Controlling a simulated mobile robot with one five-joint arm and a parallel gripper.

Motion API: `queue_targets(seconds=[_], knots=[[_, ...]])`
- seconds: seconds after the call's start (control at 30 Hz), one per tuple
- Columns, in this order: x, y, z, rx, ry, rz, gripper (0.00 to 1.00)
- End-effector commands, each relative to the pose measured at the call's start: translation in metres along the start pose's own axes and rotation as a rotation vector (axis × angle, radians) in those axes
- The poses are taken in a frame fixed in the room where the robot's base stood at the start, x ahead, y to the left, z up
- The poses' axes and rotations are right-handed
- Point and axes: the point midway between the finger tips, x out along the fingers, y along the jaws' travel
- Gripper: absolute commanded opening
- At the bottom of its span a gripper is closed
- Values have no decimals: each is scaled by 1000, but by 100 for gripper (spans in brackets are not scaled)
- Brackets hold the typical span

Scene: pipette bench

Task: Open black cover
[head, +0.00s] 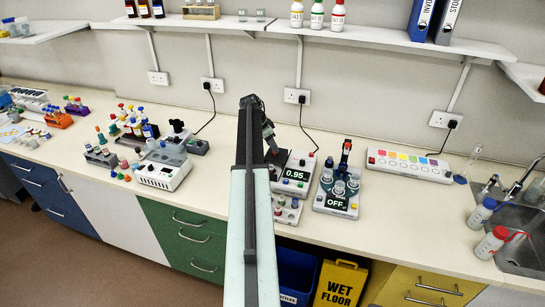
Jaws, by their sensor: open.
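I cannot pick out the black cover with certainty. My gripper (271,146) is a small dark shape at the arm's far end, pointing down over the back left of this device. It is open, with nothing visible in it. Whether it touches the device cannot be told. Another dark part (177,127) stands upright on a grey unit (168,154) further left.
Right of the device stand a grey unit (338,202) reading "OFF" and a white strip with coloured squares (408,166). A white box (162,176) and coloured tube racks fill the left. Bottles (490,243) stand by the sink (525,235). Shelves run above.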

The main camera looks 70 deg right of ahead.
Motion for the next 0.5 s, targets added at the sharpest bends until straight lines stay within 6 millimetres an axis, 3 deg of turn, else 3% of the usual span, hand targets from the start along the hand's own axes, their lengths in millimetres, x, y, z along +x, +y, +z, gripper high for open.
queue_targets(seconds=[0.03, 0.1, 0.4, 0.43, 0.5], knots=[[18, -1, 3, 0, 0, 0, 45], [26, -1, 3, -1, 0, 0, 45], [27, 0, 1, -2, 0, -1, 45], [27, -1, 1, -2, 0, -1, 42], [27, -1, 1, -2, 0, -1, 23]])
